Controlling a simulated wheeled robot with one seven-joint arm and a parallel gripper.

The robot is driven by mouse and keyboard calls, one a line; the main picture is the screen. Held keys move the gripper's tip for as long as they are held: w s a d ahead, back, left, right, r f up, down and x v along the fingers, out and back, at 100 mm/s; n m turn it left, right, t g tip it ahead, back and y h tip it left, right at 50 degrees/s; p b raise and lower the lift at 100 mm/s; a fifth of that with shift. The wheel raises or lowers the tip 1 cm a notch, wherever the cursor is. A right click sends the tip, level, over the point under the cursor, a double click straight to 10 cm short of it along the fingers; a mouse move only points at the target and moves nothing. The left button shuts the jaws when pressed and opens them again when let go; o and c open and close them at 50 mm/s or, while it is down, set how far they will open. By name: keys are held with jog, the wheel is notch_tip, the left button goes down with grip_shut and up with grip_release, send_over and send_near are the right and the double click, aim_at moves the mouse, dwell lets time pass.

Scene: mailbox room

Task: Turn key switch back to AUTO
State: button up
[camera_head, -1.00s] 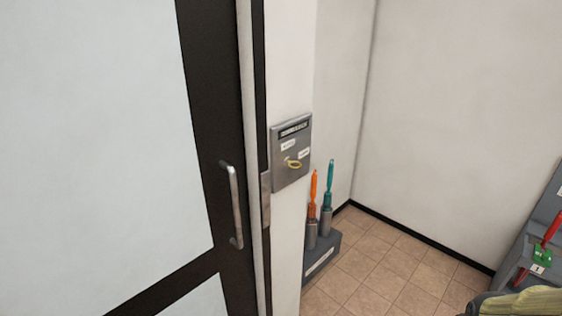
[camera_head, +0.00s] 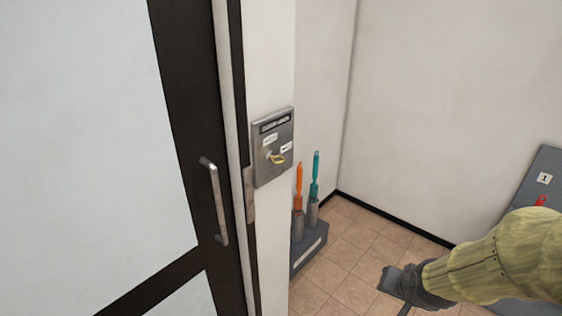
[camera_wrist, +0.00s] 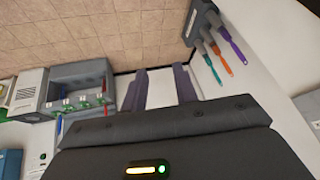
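The key switch is a grey metal plate (camera_head: 264,174) on the narrow white wall beside the door. A yellow key (camera_head: 278,159) sits in it, its bow turned toward the right-hand of two small white labels. The label text is too small to read surely. My gripper (camera_head: 398,292) is low on the right in the head view, well away from the plate and partly cut off by the lower edge. In the wrist view my gripper (camera_wrist: 161,76) has its two fingers apart with nothing between them. The key switch does not show in the wrist view.
A door with a metal handle (camera_head: 214,200) stands left of the plate. Below right of the plate, a grey floor holder (camera_head: 308,252) carries an orange-handled tool (camera_head: 298,186) and a teal one (camera_head: 315,175). A grey unit (camera_head: 540,185) stands at the right. Tiled floor lies between.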

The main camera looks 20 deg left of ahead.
aim_at(281, 163)
jog(key=w+a+r+m+t+y+p, duration=0.1)
jog(key=w+a+r+m+t+y, duration=0.2)
jog(key=a, duration=0.4)
jog(key=w+a+r+t+y, duration=0.1)
jog(key=w+a+r+y, duration=0.15)
jog(key=w+a, duration=0.35)
jog(key=a+r+m+t+y, duration=0.3)
jog(key=a+r+y, duration=0.3)
jog(key=a+r, duration=0.2)
jog(key=shift+s+a+m+p, duration=0.4)
jog(key=shift+a+m, duration=0.05)
jog(key=shift+m, duration=0.35)
jog(key=shift+w, duration=0.15)
jog(key=p+x, duration=0.5)
jog(key=x, duration=1.2)
jog(key=shift+a, duration=0.15)
grip_shut()
